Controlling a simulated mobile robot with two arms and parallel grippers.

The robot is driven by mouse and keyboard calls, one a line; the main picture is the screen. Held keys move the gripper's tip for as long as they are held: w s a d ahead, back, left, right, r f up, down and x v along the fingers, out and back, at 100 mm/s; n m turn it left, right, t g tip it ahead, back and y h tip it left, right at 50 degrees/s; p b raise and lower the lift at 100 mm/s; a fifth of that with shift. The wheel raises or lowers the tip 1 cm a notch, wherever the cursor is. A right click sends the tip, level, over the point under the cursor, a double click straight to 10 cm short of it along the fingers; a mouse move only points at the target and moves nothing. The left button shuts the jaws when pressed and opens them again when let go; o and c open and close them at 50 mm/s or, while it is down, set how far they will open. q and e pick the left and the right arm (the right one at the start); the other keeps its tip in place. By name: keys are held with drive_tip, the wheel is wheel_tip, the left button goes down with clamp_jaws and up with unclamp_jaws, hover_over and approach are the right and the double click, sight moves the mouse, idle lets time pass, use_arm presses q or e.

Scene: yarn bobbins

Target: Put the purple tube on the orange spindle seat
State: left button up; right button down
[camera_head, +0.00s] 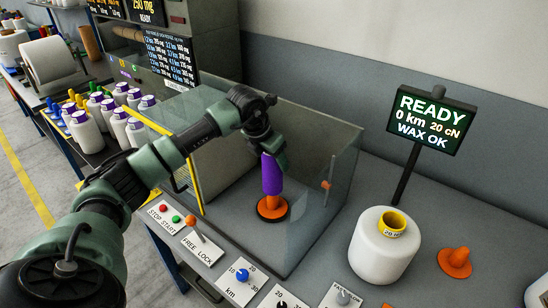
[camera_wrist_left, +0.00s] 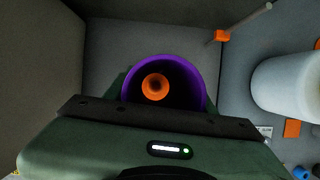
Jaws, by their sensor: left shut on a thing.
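The purple tube (camera_head: 271,174) is upright in my left gripper (camera_head: 272,150), inside a clear-walled enclosure. The gripper is shut on the tube's upper part. The orange spindle seat (camera_head: 272,208) is directly below, a round dark-edged base with an orange post. Some orange shows between the tube's lower end and the base. The left wrist view looks down through the purple tube (camera_wrist_left: 132,72), and the orange spindle seat (camera_wrist_left: 155,87) shows inside its round opening, a little left of centre. I cannot tell how far the post reaches into the tube. My right gripper is not in view.
A control panel with an orange-knobbed lever (camera_head: 191,221) lies in front. Several purple-topped white bobbins (camera_head: 85,130) stand at left.

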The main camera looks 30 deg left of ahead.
sight(265, 164)
use_arm(q)
drive_tip(key=shift+f+b, duration=2)
drive_tip(key=shift+f, duration=0.45)
drive_tip(key=shift+f+b, duration=0.95)
drive_tip(key=shift+f, duration=0.45)
drive_tip(key=shift+f+b, duration=0.3)
drive_tip(key=o, duration=1.5)
drive_tip(key=shift+c, duration=0.2)
drive_tip(key=b+v, duration=0.1)
drive_tip(key=v, duration=0.7)
drive_tip(key=shift+r, duration=0.15)
